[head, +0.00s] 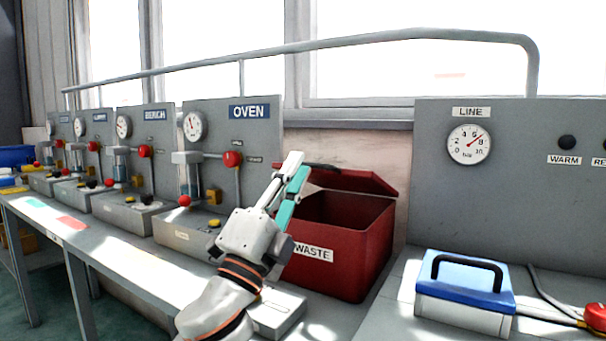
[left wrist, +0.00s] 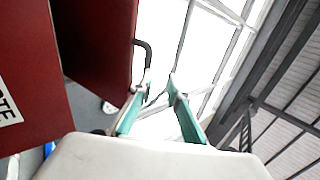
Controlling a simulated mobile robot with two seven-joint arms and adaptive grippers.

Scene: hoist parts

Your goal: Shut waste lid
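The red waste bin (head: 352,250), labelled WASTE, stands on the bench at centre right. Its lid (head: 355,181) is raised and tilted, leaving a dark opening below it. A black handle (head: 322,167) sits on the lid's left side. My left gripper (head: 297,165) is at the bin's left, fingertips pointing up near the handle. In the left wrist view the fingers (left wrist: 160,80) are apart with nothing held between them. The handle (left wrist: 146,50) shows just beyond the left fingertip; I cannot tell whether they touch. The lid (left wrist: 98,45) is left of the fingers. My right gripper is out of view.
An OVEN panel (head: 230,130) with a gauge and red knob stands left of the bin, with similar stations beyond. A blue-lidded box (head: 465,285) with a black handle is on the right. The LINE panel (head: 500,220) rises behind it. Windows are behind.

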